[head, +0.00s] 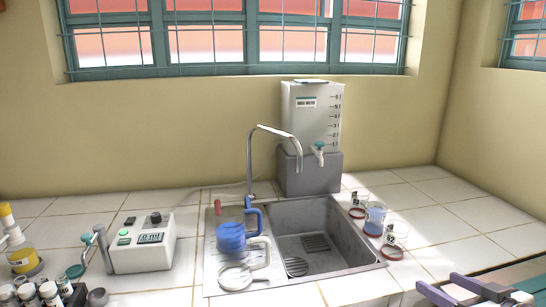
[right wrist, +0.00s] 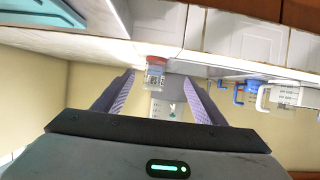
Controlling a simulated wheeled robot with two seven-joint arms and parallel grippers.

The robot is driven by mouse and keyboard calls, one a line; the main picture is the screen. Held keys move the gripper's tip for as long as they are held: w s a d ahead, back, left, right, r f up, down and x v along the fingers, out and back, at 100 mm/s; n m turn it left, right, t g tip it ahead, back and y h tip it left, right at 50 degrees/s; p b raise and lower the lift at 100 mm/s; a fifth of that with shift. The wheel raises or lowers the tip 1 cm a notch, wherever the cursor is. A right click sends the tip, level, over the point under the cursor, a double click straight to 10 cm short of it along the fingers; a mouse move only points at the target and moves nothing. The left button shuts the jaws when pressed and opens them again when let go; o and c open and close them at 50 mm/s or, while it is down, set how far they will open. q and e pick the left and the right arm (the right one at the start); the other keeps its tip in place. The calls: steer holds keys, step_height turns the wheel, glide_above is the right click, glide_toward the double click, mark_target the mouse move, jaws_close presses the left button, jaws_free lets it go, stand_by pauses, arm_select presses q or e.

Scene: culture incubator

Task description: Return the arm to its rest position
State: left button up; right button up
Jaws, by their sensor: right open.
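My right gripper (head: 440,284) is at the lower right corner of the head view, above the counter's front edge. Its two purple-grey fingers are apart. In the right wrist view the fingers (right wrist: 160,77) are spread and nothing is held between them. A small clear container with a red rim (right wrist: 155,72) appears beyond the fingertips, apart from them. My left gripper is not in view.
A sink (head: 345,245) with a tap, blue jug (head: 231,237) and white-handled jug (head: 237,278) is mid-counter. A water tank (head: 312,115) is behind. A meter (head: 142,250) stands left. The right-hand tiles are clear.

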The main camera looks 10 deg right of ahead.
steer(key=s+a+f+g, duration=0.1)
steer(key=s+a+f, duration=0.4)
steer(key=f, duration=0.5)
steer(key=s+a+f+g, duration=0.2)
steer(key=s+a+f, duration=0.1)
steer(key=s+f, duration=0.55)
steer(key=s+a+f+g, duration=0.1)
steer(key=s+a+f, duration=0.3)
steer(key=a, duration=0.4)
steer(key=s+a+f+n+y, duration=0.1)
steer(key=s+a+f, duration=0.3)
steer(key=a, duration=0.4)
steer(key=shift+a+f+g+y, duration=0.3)
steer(key=shift+a+f+g, duration=0.1)
steer(key=shift+f, duration=0.3)
